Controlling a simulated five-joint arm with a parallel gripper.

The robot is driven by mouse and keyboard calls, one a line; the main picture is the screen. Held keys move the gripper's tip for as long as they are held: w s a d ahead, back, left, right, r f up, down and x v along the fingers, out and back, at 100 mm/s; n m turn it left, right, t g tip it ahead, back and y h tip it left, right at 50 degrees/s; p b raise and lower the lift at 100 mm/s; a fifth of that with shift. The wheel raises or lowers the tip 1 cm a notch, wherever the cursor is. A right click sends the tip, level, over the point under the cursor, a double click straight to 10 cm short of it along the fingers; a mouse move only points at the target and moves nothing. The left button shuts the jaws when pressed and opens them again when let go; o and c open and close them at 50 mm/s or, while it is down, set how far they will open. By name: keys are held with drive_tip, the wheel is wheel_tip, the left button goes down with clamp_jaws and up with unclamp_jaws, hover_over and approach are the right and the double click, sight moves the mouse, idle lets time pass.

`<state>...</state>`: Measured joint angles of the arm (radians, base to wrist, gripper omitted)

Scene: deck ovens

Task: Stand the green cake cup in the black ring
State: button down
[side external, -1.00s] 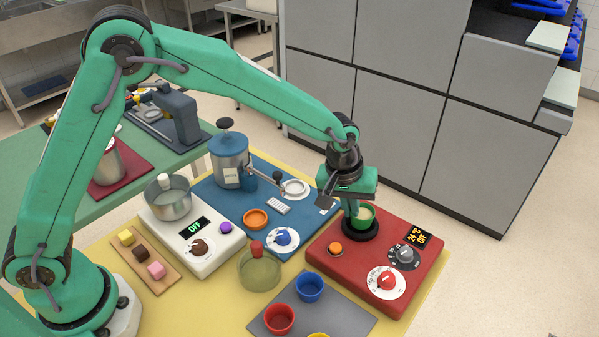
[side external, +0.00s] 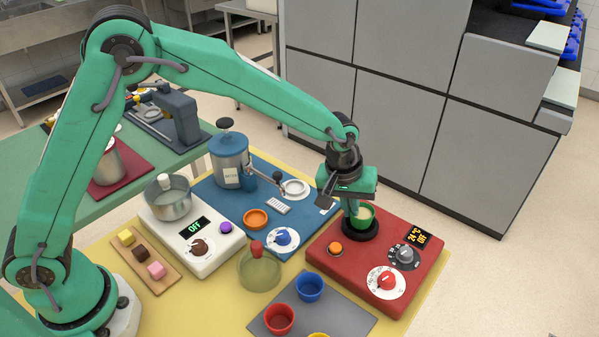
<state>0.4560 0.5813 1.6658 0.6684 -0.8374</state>
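The green cake cup (side external: 366,221) stands upright in the black ring (side external: 361,237) on the red unit (side external: 336,263). Its pale filling shows at the top. My gripper (side external: 357,209) points down at the cup, with one finger at its left side. The other finger is not clearly visible, so I cannot tell whether the fingers grip the cup or stand just apart from it.
The red unit has an orange button (side external: 335,249), dials and a display reading 24°C OFF (side external: 417,237). A grey mat (side external: 345,318) with a blue cup (side external: 309,287) and a red cup (side external: 279,319) lies in front. A glass dome (side external: 260,272) stands left.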

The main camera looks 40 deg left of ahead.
drive_tip(key=shift+f, duration=0.6)
idle(0.3)
drive_tip(key=c, duration=1.9)
unclamp_jaws()
drive_tip(key=shift+r, duration=0.1)
drive_tip(key=v, duration=1.1)
drive_tip(key=shift+a, duration=0.1)
